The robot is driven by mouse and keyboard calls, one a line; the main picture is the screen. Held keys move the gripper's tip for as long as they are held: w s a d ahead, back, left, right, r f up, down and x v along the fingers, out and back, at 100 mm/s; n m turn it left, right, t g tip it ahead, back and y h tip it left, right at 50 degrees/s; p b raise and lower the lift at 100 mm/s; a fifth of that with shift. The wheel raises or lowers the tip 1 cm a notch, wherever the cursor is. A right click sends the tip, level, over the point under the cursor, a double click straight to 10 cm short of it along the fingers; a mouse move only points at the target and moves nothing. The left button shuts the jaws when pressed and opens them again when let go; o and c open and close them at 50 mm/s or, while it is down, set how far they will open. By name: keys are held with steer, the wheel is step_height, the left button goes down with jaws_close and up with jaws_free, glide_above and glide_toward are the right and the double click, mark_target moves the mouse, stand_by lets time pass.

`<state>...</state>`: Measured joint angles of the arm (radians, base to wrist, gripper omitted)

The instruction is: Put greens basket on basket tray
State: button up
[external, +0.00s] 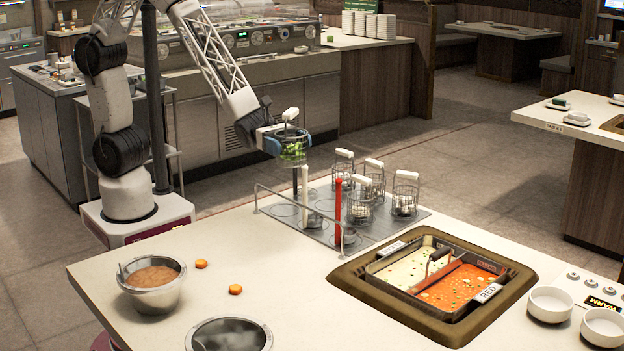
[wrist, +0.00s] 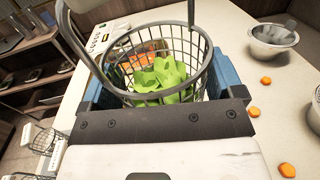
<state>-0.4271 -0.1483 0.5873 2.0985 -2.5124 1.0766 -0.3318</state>
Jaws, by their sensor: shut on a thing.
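The greens basket (external: 292,150) is a small wire basket with green leaves and a pale handle. My gripper (external: 284,140) is shut on it and holds it in the air, above and a little behind the basket tray's left part. In the wrist view the greens basket (wrist: 165,65) sits between the blue finger pads, upright relative to my gripper, with bright green pieces inside. The basket tray (external: 418,214) is a grey plate with round wells on the counter. Several wire baskets (external: 372,178) stand on its right part. Some wells at its left look empty.
The two-part sauce pot (external: 440,280) is at right. A soup bowl (external: 152,284) and carrot slices (external: 235,289) lie at left.

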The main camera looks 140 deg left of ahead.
steer(key=s+a+f+n+g+y, duration=0.1)
steer(key=s+a+n+y, duration=0.3)
steer(key=s+a+y, duration=0.55)
steer(key=s+a+f+n+g+y, duration=0.1)
steer(key=s+a+n+y, duration=0.15)
steer(key=s+a, duration=0.8)
steer(key=s+d+f, duration=0.1)
steer(key=f, duration=0.8)
steer(key=s+d+f+h, duration=0.1)
steer(key=s+d+f, duration=0.1)
steer(key=f, duration=0.7)
steer(key=shift+s+d+n, duration=0.15)
steer(key=shift+n, duration=0.2)
steer(key=a+x, duration=0.1)
steer(key=x, duration=0.4)
steer(key=s+f+x, duration=0.1)
steer(key=x, duration=0.4)
steer(key=a+f+x, duration=0.1)
steer(key=x, duration=0.4)
steer(key=shift+w+a+r, duration=0.1)
steer(key=shift+w+a, duration=0.05)
steer(key=shift+a, duration=0.35)
steer(key=shift+f, duration=1.8)
